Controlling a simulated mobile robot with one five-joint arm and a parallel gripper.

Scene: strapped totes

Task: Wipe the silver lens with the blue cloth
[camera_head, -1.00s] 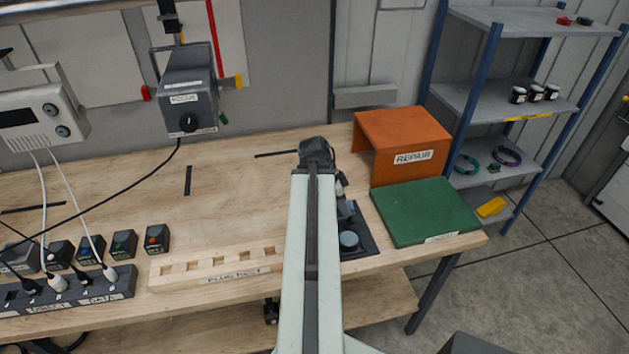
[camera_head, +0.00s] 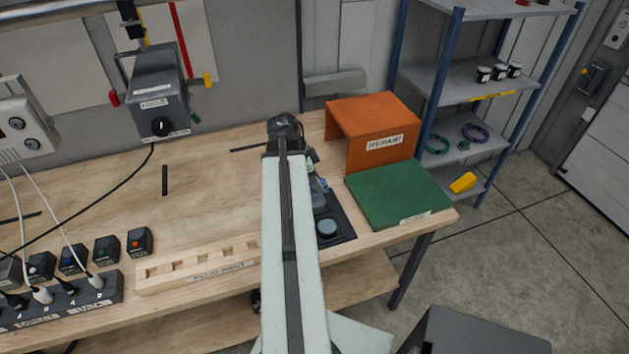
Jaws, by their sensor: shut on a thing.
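My arm reaches from the bottom middle over the bench. Its dark wrist and my gripper (camera_head: 308,156) are at the far end, left of the orange box. The fingertips and what they are shut on are mostly hidden behind the arm. A dark tray (camera_head: 343,236) lies on the bench just right of my arm, partly covered by it. A round blue-grey disc (camera_head: 327,228) sits at its near end. A small bluish item (camera_head: 318,188) shows farther back, beside the arm. I cannot tell which is the silver lens or the blue cloth.
An orange REPAIR box (camera_head: 374,125) and a green mat (camera_head: 398,194) are right of the tray. A slotted wooden rack (camera_head: 195,265) and several small dark blocks are left of my arm. A grey FOCUS box (camera_head: 160,100) hangs at the back.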

